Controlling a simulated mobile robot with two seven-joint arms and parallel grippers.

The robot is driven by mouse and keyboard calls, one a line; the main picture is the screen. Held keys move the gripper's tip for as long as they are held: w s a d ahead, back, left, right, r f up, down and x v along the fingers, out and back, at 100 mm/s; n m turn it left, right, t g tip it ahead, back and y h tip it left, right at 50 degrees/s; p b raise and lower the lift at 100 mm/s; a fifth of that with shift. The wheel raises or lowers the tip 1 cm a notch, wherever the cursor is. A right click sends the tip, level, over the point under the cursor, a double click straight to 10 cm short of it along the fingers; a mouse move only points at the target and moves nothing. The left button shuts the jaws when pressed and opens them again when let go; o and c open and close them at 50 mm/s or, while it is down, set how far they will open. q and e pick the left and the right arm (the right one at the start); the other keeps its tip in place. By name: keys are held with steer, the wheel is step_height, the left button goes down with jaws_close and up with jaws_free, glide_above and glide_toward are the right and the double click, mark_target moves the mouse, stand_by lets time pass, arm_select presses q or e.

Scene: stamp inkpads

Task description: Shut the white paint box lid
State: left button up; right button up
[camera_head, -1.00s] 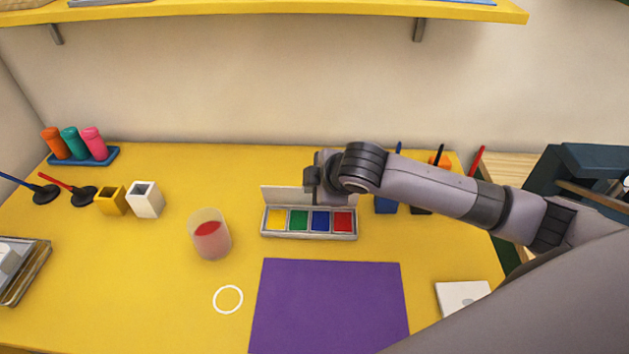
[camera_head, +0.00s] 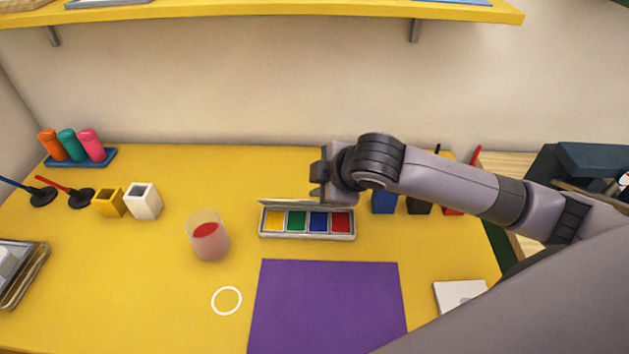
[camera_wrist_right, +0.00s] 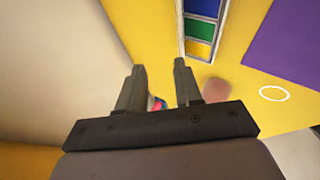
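The white paint box (camera_head: 308,237) sits on the yellow table, with yellow, green, blue and red pads showing. Its lid (camera_head: 285,203) is hinged along the back edge and shows as a thin strip, seen nearly edge-on, so it seems tilted forward over the box; its right part is hidden by my gripper. My right gripper (camera_head: 317,181) is just above and behind the lid's right part, fingers pointing left. In the right wrist view, its two fingers (camera_wrist_right: 159,66) are apart with nothing between them, and part of the box (camera_wrist_right: 200,30) shows beyond. My left gripper is out of view.
A purple mat (camera_head: 325,310) lies in front of the box. A clear cup with red inside (camera_head: 208,240) stands to its left, near a white ring (camera_head: 227,301). Blue (camera_head: 384,201) and black inkpads stand right, partly behind my arm. Open table lies behind the box.

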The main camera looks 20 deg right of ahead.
steer(key=shift+v, duration=1.3)
steer(key=shift+s+f, duration=0.1)
